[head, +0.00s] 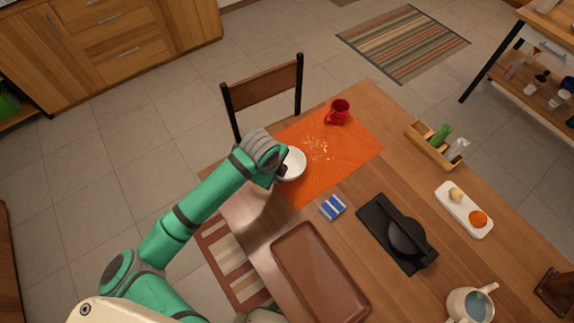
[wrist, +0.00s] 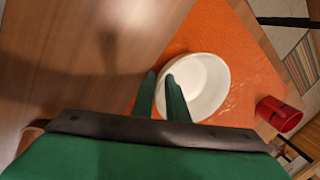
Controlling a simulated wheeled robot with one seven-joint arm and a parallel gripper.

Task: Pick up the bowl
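The white bowl (head: 295,161) sits at the left end of the orange mat (head: 349,150) on the wooden table. The bowl also shows in the wrist view (wrist: 208,82). My gripper (head: 284,169) is at the bowl's near-left side. In the wrist view, the two green fingers of my gripper (wrist: 160,77) are a small gap apart, at the bowl's left rim. The right finger overlaps the bowl's inside and the left finger is outside the rim. I cannot tell whether either finger touches it.
A red mug (head: 338,111) stands at the mat's far end, with crumbs on the mat between. A blue-and-white item (head: 333,207), a brown tray (head: 318,275) and a black board (head: 375,222) lie nearer. A wooden chair (head: 266,86) stands at the table's far-left edge.

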